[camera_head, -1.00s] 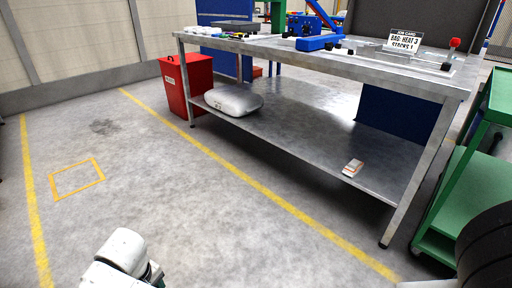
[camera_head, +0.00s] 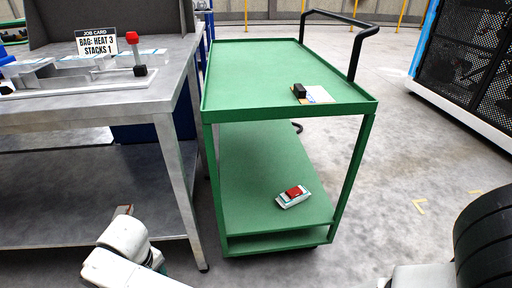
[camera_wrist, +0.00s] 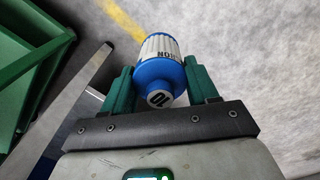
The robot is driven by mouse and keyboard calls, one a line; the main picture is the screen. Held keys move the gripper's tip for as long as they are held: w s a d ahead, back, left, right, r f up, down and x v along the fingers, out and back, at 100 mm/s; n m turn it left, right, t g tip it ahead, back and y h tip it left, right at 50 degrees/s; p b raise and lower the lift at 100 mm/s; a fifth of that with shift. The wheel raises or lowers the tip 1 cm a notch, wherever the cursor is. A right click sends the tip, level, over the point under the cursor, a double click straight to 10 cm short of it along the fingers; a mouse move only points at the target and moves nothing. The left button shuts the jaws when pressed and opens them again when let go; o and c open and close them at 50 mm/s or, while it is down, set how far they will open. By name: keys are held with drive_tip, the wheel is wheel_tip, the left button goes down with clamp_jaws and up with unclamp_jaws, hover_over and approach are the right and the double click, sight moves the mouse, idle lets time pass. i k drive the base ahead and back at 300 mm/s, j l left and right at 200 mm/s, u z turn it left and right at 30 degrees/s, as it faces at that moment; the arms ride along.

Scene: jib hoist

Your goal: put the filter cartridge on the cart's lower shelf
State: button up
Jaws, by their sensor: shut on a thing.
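The filter cartridge (camera_wrist: 160,62), a blue-ended cylinder with a white pleated middle, is between the two green fingers of my gripper (camera_wrist: 158,75) in the wrist view. My gripper is shut on it, with its blue, labelled end towards the camera. The green cart (camera_head: 285,80) stands in the middle of the head view. Its lower shelf (camera_head: 258,170) is open at the near end and carries a small red and white object (camera_head: 293,196) near its front. The cartridge and my gripper do not show in the head view.
A steel workbench (camera_head: 110,105) stands close to the left of the cart, with a job card (camera_head: 96,42) on top. The cart's top holds a small black item (camera_head: 299,90) and paper.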

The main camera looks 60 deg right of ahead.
sight(258, 207)
drive_tip(key=k+l+z, duration=0.1)
drive_tip(key=z, duration=0.6)
